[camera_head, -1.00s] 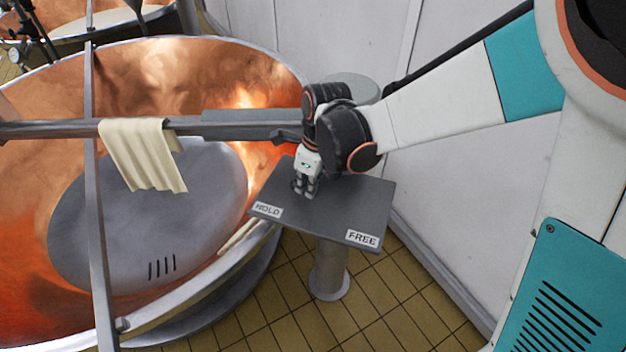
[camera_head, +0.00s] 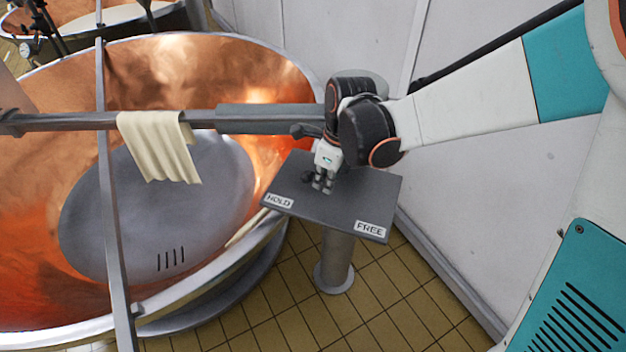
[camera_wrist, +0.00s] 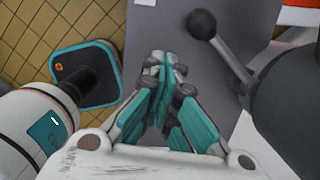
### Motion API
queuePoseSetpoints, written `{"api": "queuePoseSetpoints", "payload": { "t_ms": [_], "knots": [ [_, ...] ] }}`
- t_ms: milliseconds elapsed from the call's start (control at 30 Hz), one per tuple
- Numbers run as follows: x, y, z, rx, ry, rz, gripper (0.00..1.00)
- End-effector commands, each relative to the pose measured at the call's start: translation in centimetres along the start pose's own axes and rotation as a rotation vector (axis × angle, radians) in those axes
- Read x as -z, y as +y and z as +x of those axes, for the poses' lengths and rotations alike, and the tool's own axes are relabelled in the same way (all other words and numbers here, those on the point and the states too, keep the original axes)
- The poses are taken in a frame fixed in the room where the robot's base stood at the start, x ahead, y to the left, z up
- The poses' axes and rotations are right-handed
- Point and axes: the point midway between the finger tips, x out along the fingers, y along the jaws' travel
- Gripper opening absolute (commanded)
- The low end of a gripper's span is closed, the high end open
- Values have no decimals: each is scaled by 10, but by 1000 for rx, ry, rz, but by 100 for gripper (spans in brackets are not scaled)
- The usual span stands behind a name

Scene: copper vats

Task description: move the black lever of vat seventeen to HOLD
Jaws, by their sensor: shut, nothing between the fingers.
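The grey lever plate (camera_head: 335,205) stands on a post beside the copper vat. Its label HOLD (camera_head: 279,200) is at the left corner and its label FREE (camera_head: 370,228) at the near right. In the wrist view the black lever (camera_wrist: 228,58) has a round knob (camera_wrist: 202,24) and a thin rod slanting down to the right. In the head view a small dark shape left of my fingers looks like the knob (camera_head: 307,177). My gripper (camera_head: 322,188) points down over the plate, fingers together and empty. In the wrist view the fingertips (camera_wrist: 161,58) are beside the knob, apart from it. The vat's number is not visible.
The copper vat (camera_head: 215,70) fills the left, with a beam (camera_head: 70,121) and a pale cloth (camera_head: 158,147) across it. A pale wall (camera_head: 480,170) stands close behind the plate. Tiled floor (camera_head: 270,325) is free in front.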

Motion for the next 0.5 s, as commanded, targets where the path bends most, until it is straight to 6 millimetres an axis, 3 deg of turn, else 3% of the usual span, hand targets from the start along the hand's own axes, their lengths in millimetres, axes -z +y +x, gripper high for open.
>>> {"api": "queuePoseSetpoints", "payload": {
  "t_ms": [500],
  "knots": [
    [-2,6,-81,0,0,-1,0]
  ]
}}
